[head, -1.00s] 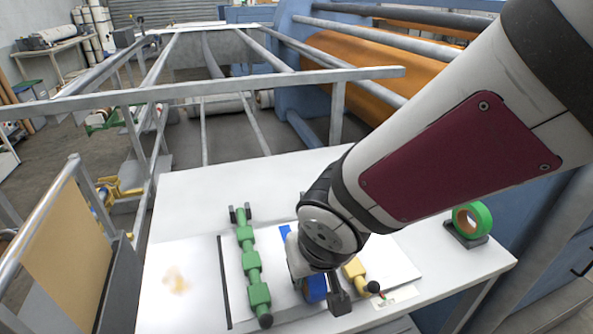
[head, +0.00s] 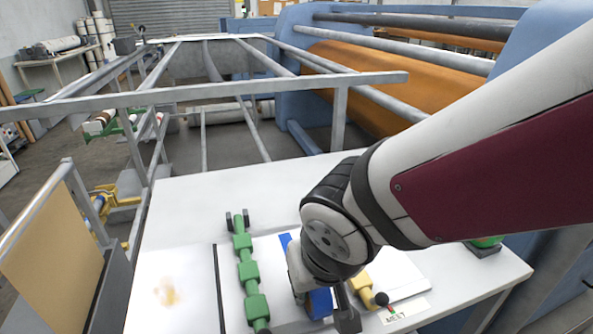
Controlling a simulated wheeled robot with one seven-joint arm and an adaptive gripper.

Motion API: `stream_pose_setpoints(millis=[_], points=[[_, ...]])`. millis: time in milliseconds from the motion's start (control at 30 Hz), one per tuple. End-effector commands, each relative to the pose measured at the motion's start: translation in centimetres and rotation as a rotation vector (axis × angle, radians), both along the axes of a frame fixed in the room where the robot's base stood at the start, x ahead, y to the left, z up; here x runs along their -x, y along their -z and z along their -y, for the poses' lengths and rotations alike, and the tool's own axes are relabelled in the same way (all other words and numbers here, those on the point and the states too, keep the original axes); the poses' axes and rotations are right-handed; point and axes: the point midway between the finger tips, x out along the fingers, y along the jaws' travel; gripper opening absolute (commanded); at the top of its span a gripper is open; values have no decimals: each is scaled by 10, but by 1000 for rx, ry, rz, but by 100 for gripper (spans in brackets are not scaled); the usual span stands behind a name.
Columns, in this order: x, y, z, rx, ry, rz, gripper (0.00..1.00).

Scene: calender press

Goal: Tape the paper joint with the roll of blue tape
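The white table (head: 185,205) carries white paper sheets (head: 160,270) with a dark edge line between the left sheet and the rest. A strip of blue tape (head: 285,240) shows on the paper just behind my gripper. My gripper (head: 325,303) points down at the near part of the table, between a green clamp bar and a yellow one. It appears shut on the blue tape roll (head: 319,302), with a dark finger on its right side. The roll is low over the paper; whether it touches is hidden. The joint under my gripper is also hidden.
The green clamp bar (head: 247,270) lies left of my gripper; the yellow clamp (head: 362,285) with a black knob is close on its right. A metal rail (head: 220,93) crosses behind the table.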

Motion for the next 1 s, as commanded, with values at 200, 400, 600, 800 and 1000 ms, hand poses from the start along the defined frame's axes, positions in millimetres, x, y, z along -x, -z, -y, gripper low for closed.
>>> stream_pose_setpoints(millis=[200,400,600,800,1000], points=[[2,1,0,-2,-2,-1,0],[4,2,0,-4,-4,-2,0],[6,1,0,-6,-5,-5,0],[7,1,0,-6,-5,-6,0],[8,2,1,-6,-5,-6,0]])
